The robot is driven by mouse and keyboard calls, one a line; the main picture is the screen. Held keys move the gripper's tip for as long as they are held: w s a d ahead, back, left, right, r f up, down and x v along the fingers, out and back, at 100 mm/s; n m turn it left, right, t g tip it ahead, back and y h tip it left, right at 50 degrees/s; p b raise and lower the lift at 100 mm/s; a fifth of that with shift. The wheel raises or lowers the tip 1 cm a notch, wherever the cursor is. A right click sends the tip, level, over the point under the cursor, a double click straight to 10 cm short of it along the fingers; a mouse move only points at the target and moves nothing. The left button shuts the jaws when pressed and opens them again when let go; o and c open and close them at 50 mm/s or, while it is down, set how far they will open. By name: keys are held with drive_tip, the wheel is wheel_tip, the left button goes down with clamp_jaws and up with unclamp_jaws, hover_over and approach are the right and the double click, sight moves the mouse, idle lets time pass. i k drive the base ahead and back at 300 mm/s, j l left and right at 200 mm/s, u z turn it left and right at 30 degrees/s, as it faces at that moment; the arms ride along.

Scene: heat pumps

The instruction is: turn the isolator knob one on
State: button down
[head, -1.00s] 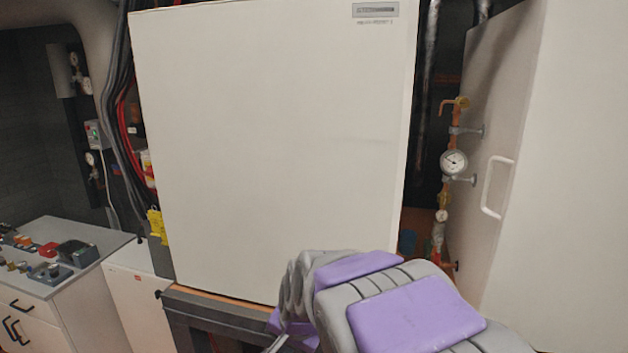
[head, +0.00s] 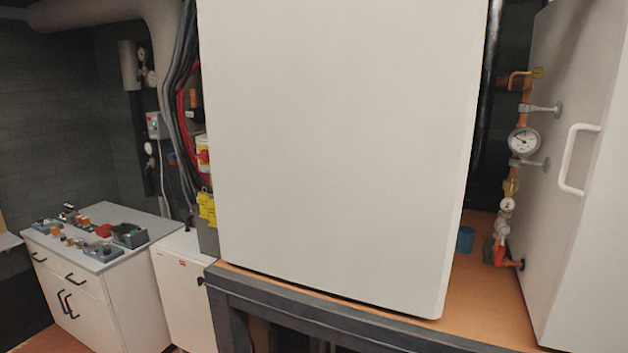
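A small box with a red and yellow front (head: 203,156) is mounted beside the left edge of the large white cabinet (head: 340,150). The red part looks like a rotary isolator knob, but it is seen edge-on and partly hidden, so its position cannot be told. I cannot tell whether it is knob one. Yellow tags (head: 207,208) hang below it. My gripper is not in view.
The white cabinet stands on a dark-framed bench (head: 300,312). A drawer unit (head: 72,285) with loose parts on top and a low white box (head: 185,285) stand left. A pressure gauge (head: 523,142) and a handled white door (head: 575,200) are right.

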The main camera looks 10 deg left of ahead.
sight(204, 155)
drive_tip(key=i+j, duration=0.15)
drive_tip(key=j, duration=0.2)
drive_tip(key=i+j, duration=0.15)
drive_tip(key=j, duration=0.15)
drive_tip(key=i+j, duration=0.15)
drive_tip(key=j, duration=0.2)
drive_tip(key=i+j+u, duration=0.1)
drive_tip(key=j, duration=0.25)
drive_tip(key=i, duration=0.05)
